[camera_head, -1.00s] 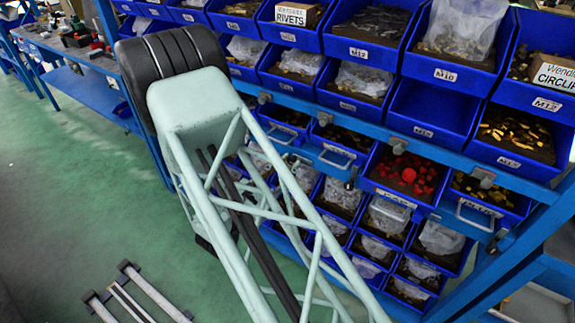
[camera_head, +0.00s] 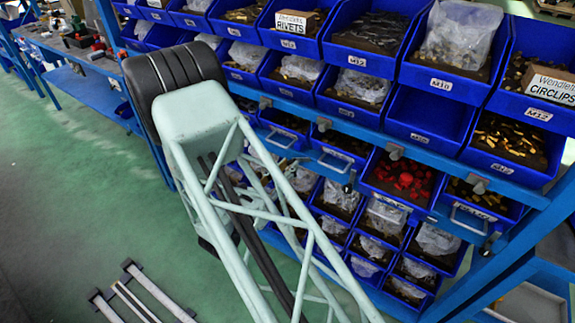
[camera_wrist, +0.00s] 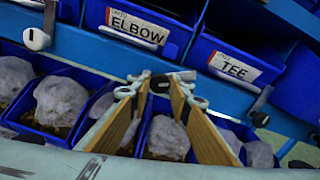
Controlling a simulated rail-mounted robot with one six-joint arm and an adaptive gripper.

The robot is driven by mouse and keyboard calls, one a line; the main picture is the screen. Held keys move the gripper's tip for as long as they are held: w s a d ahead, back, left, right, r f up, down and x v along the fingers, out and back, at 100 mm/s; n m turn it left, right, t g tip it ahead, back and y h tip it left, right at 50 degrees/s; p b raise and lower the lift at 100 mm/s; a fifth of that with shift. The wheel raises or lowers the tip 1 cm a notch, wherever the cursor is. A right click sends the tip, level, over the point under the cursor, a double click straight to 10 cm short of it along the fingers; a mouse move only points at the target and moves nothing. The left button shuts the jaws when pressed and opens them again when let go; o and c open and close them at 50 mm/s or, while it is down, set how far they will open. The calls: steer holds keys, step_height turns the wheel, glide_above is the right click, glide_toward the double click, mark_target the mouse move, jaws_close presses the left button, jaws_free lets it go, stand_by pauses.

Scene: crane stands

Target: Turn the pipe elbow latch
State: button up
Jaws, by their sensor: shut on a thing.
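In the wrist view, my gripper (camera_wrist: 160,84) has its two wooden-looking fingers on either side of a small latch (camera_wrist: 160,83) on the blue rail, and it is shut on it. The latch's dark middle shows between the fingertips, and a grey lever (camera_wrist: 186,75) sticks out sideways to the right. The latch lies below and between the blue drawer labelled ELBOW (camera_wrist: 138,28) and the drawer labelled TEE (camera_wrist: 234,66). The fingers cover part of the latch.
Other latches sit on the rail at left (camera_wrist: 37,38) and right (camera_wrist: 261,118) in the wrist view. Bins with bagged parts (camera_wrist: 60,102) lie below the rail. In the head view, racks of blue bins (camera_head: 432,112) fill the right; green floor (camera_head: 70,200) is open at left.

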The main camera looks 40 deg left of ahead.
steer(key=shift+n+p, duration=2.7)
steer(key=shift+n, duration=2.9)
steer(key=shift+f, duration=0.1)
steer(key=o, duration=0.8)
steer(key=shift+o, duration=0.2)
steer(key=shift+s, duration=0.15)
steer(key=s, duration=1.1)
steer(key=shift+s+d, duration=0.35)
steer(key=shift+d, duration=0.05)
